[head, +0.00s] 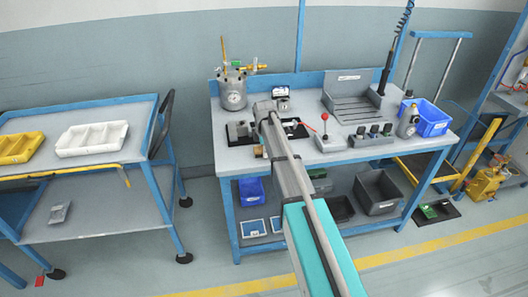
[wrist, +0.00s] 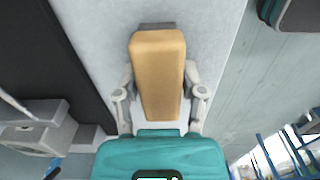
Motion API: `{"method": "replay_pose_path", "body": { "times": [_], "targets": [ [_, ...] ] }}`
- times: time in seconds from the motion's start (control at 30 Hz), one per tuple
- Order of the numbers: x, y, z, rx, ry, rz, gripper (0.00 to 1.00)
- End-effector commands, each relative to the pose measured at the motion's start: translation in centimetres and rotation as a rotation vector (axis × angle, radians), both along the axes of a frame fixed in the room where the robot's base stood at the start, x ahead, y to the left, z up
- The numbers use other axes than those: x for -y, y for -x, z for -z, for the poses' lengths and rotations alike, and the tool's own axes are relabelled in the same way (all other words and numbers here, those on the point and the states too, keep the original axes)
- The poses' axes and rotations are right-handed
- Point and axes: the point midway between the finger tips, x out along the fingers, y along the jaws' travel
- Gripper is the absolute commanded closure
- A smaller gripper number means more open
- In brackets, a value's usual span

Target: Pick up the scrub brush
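The scrub brush shows in the wrist view as a long tan block (wrist: 158,75) with a dark strip at its far end. It lies over the pale grey bench top. My gripper (wrist: 159,78) has one finger on each side of the block, with both fingertips close against its sides. I cannot tell whether the fingers press on it. In the head view, a small brown piece (head: 258,151), likely the brush, shows at the front left edge of the bench. My arm hides my gripper there.
The bench (head: 235,160) holds a metal pot (head: 233,92), a red-knobbed lever box (head: 328,141), a grey tray (head: 352,104) and a blue bin (head: 428,119). A blue cart (head: 95,175) with yellow and white trays stands left. Floor shows between cart and bench.

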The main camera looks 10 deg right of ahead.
Motion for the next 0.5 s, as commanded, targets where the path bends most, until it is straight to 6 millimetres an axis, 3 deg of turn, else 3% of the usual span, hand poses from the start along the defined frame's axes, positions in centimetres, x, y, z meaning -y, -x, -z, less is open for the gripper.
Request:
{"method": "replay_pose_path", "body": {
  "times": [0.03, 0.2, 0.5],
  "targets": [
    [-0.01, 0.0, 0.0, 0.0, 0.0, 0.0, 0.67],
    [-0.02, 0.0, 0.0, 0.0, 0.0, 0.0, 0.99],
    [-0.04, 0.0, -0.04, 0.0, 0.0, 0.0, 1.0]
  ]
}}
